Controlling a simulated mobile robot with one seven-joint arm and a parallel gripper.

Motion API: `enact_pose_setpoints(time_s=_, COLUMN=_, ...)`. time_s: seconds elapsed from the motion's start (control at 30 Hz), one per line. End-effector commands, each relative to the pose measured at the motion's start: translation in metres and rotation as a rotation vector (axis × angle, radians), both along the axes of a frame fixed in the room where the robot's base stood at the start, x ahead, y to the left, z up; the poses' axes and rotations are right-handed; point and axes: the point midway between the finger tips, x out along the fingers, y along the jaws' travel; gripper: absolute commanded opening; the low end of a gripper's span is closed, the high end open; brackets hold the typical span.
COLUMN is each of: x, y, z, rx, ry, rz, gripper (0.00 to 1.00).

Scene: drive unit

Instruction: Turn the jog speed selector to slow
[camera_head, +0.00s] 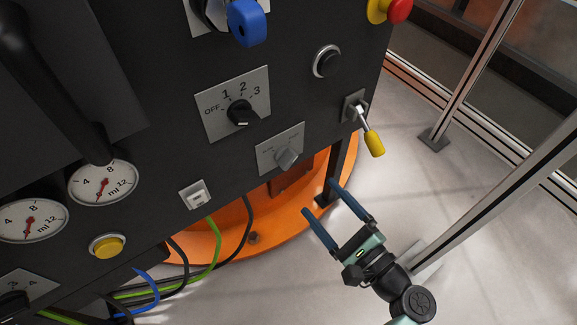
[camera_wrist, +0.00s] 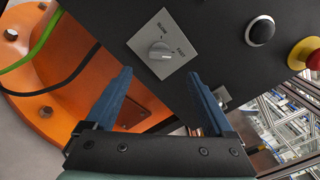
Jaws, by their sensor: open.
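The jog speed selector is a grey knob (camera_head: 287,158) on a light grey plate (camera_head: 268,150) low on the dark panel. In the wrist view the knob (camera_wrist: 160,52) sits on its plate (camera_wrist: 178,35), beyond and above the gap between my fingers. Small lettering on the plate looks like "SLOW" on the left and "FAST" on the right; the knob's exact pointing is hard to tell. My gripper (camera_head: 338,203) is open and empty, below and to the right of the knob, apart from it. Its blue fingers (camera_wrist: 160,100) also show in the wrist view.
A yellow-tipped toggle lever (camera_head: 373,143) juts out right of the selector. Above are a black OFF-1-2-3 knob (camera_head: 240,112), a round black button (camera_head: 326,62) and a blue-handled key (camera_head: 246,22). An orange base (camera_head: 235,235) lies below, and metal posts (camera_head: 500,170) stand right.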

Motion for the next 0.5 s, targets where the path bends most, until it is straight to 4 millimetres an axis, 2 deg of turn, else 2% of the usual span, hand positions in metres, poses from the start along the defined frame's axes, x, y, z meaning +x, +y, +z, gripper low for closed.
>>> enact_pose_setpoints(time_s=0.3, x=0.052, y=0.039, z=-0.002, rx=-0.006, ry=-0.004, rz=0.004, gripper=0.88)
enact_pose_setpoints(time_s=0.5, x=0.080, y=0.058, z=-0.001, rx=-0.005, ry=-0.005, rz=0.002, gripper=0.88)
